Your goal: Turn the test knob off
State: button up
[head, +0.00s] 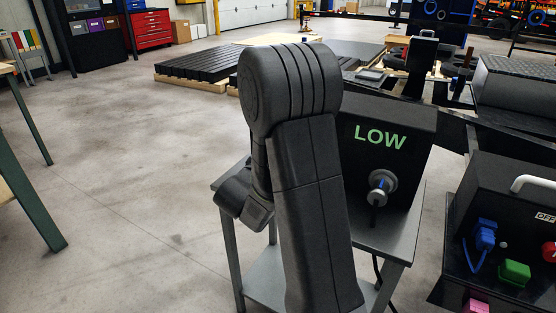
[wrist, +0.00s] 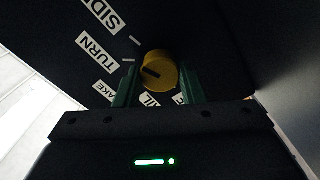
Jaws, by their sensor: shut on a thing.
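The test knob (wrist: 158,72) is round and yellow with a dark pointer mark, on a black panel in the wrist view. My gripper (wrist: 158,67) has one green finger on each side of it and is shut on it. The knob's mark points left, roughly toward the TURN label (wrist: 98,54); its exact setting is hard to tell. A SIDE label (wrist: 103,14) is above, and partly covered labels are below. No OFF label shows on this panel. In the head view my arm hides the gripper and the yellow knob.
A black box (head: 418,130) with a green LOW display and a silver round fitting (head: 381,187) stands on a grey stand (head: 397,245) beside my arm. Another black box with blue, green and red parts is at right. Open floor (head: 110,140) lies left.

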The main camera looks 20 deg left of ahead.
jog(key=n+b, duration=0.3)
jog(key=shift+f+n, duration=0.25)
jog(key=shift+n, duration=0.15)
jog(key=n+b, duration=0.1)
jog(key=n, duration=0.2)
jog(key=shift+n, duration=0.3)
jog(key=n+b, duration=0.1)
jog(key=n, duration=0.2)
jog(key=shift+r+n, duration=0.1)
jog(key=shift+n, duration=0.2)
jog(key=n, duration=0.3)
jog(key=shift+n, duration=0.3)
jog(key=n+p, duration=0.1)
jog(key=n, duration=0.2)
jog(key=shift+n+p, duration=0.3)
jog(key=n+p, duration=0.2)
jog(key=n, duration=0.2)
jog(key=shift+n, duration=0.3)
jog(key=n+p, duration=0.3)
jog(key=n, duration=0.1)
jog(key=shift+d, duration=0.1)
jog(key=shift+n+p, duration=1.05)
jog(key=shift+n, duration=0.55)
